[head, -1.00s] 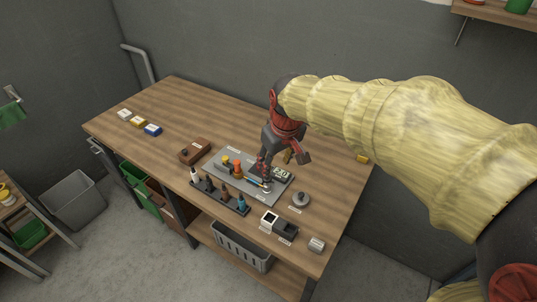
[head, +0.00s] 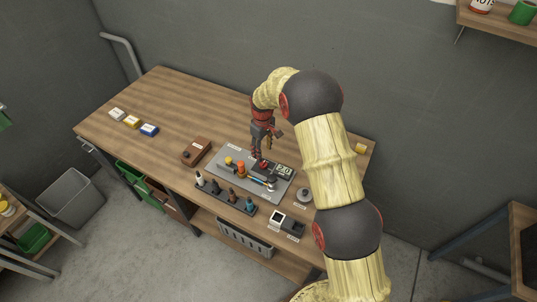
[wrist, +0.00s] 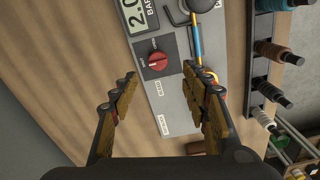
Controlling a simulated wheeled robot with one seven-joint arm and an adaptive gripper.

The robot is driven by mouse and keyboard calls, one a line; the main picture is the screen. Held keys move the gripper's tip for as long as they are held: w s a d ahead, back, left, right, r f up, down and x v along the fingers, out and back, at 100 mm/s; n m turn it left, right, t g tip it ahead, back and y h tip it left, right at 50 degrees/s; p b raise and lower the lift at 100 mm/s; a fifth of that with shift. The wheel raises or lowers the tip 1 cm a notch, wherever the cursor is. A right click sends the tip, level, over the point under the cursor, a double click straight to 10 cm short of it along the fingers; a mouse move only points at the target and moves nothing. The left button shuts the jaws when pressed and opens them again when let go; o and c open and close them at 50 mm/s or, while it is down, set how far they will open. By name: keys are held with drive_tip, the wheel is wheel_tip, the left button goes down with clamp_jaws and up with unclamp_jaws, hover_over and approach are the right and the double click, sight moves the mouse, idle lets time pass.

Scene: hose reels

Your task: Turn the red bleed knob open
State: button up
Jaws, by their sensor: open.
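The red bleed knob (wrist: 158,61) sits on a dark square plate on the grey panel (wrist: 176,102). Contact with the knob does not show, and the height above the panel is hard to tell. In the head view my gripper (head: 257,156) points down over the back part of the panel, close by the knob (head: 264,166).
A digital bar display (wrist: 139,14) adjoins the knob. A blue and yellow rod (wrist: 196,43) lies close to my right finger. A brown box (head: 195,151) is to the left.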

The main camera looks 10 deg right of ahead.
sight(264, 163)
drive_tip(key=shift+w+f, duration=0.15)
drive_tip(key=shift+f, duration=0.45)
drive_tip(key=shift+w+f, duration=0.15)
drive_tip(key=shift+f, duration=0.45)
drive_tip(key=shift+f+p, duration=0.5)
drive_tip(key=shift+f, duration=3.05)
drive_tip(key=shift+c, duration=0.2)
drive_tip(key=c, duration=1.1)
